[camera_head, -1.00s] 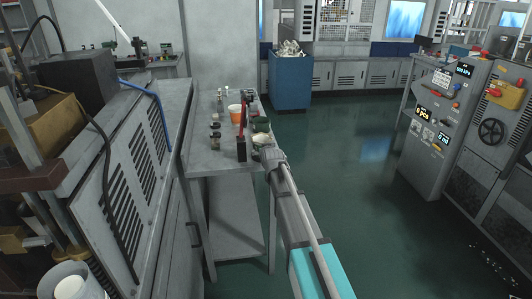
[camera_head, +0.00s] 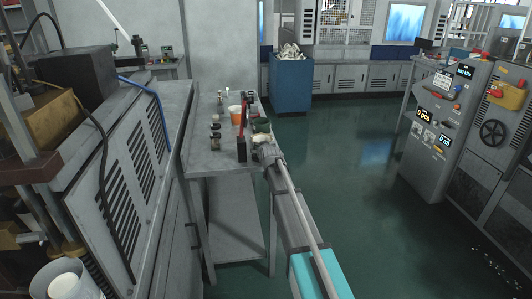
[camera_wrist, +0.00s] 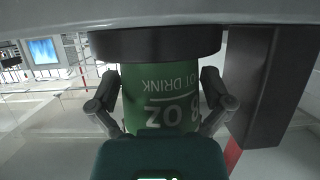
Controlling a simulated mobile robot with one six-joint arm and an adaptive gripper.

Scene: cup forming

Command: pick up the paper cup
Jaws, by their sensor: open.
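In the head view my gripper (camera_head: 265,150) is at the right edge of the small grey table (camera_head: 205,158).
A black block with a red upright part (camera_head: 242,149) stands close left of my gripper. A blue bin (camera_head: 290,85) is farther back. Open floor lies to the right.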

